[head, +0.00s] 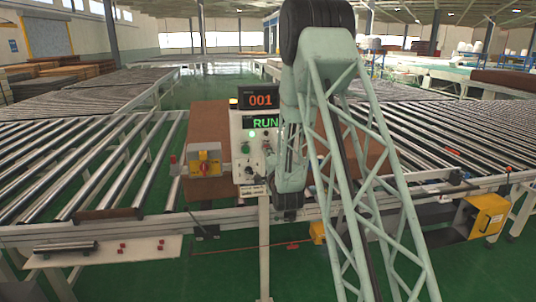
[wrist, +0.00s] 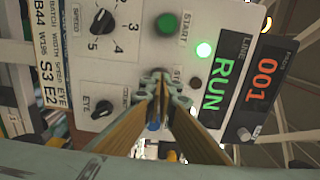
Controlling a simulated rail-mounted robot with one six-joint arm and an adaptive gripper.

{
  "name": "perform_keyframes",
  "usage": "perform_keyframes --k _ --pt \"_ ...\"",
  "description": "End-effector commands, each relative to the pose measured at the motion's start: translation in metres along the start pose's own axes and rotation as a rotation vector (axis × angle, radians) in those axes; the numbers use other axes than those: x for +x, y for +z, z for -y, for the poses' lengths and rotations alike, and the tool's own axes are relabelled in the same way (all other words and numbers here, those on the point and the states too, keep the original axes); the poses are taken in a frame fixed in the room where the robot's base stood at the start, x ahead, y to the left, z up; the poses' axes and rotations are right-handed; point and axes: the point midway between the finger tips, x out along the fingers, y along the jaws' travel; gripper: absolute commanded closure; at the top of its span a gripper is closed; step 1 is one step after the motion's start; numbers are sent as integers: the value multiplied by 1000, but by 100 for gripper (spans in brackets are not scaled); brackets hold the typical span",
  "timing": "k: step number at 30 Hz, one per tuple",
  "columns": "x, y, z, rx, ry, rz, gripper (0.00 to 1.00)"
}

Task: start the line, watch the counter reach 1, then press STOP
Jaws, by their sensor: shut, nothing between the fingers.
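The control panel (head: 247,162) stands on a post at the rail's front. Its counter (head: 261,100) reads 001, and the line display (head: 266,122) reads RUN in green. In the wrist view the counter (wrist: 262,78) and RUN display (wrist: 217,86) show sideways. The green START button (wrist: 167,24) is clear of my fingers, beside a lit green lamp (wrist: 204,50). My gripper (wrist: 160,78) is shut and empty, its tips at the panel over the spot by the partly covered STOP label. The STOP button is hidden behind them; I cannot tell whether they touch it.
A SPEED knob (wrist: 103,21) and an EYE knob (wrist: 102,107) sit near my fingers. A yellow box with a red switch (head: 205,163) is left of the panel. Roller conveyors (head: 75,165) extend both sides, and a large brown block (head: 208,125) lies behind the panel.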

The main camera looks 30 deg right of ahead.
Motion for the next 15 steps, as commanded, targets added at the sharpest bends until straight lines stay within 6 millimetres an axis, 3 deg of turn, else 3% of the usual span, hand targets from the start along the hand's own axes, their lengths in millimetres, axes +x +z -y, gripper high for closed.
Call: perform_keyframes --k 15 --pt "18 0 -1 0 -2 0 100"
